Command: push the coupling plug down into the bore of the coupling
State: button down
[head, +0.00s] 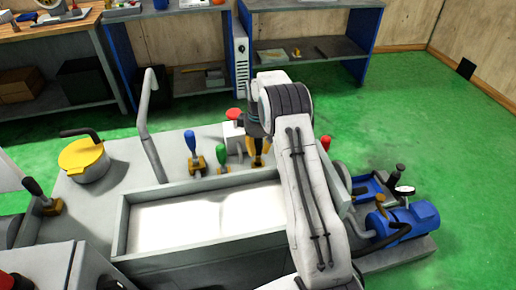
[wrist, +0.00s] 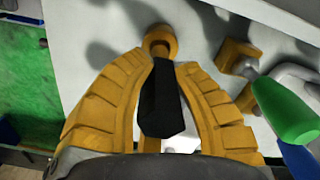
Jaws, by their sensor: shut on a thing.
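My gripper (wrist: 165,66) has its yellow fingers closed around a dark black piece, which I take to be the coupling plug (wrist: 160,105). A round brass-coloured part with a ring-like end, which looks like the coupling (wrist: 158,40), sits just beyond the fingertips on the pale machine top. The plug's far end is close to it, but I cannot tell whether it is in the bore. In the head view my gripper (head: 259,158) points down at the machine top behind the trough, and my arm hides much of that spot.
A green-handled lever (wrist: 290,108) stands right of my gripper in the wrist view. A blue-handled lever (head: 192,146) and a red knob (head: 234,115) are also near. The trough (head: 122,225) lies in front; a blue motor (head: 410,222) is at right.

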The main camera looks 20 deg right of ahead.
aim_at(258, 162)
jog(key=shift+f+b, duration=1.55)
jog(key=shift+f, duration=0.8)
jog(key=c, duration=1)
grip_release()
notch_tip(258, 162, up, 12)
jog(key=shift+f, duration=0.25)
jog(key=shift+r, duration=0.25)
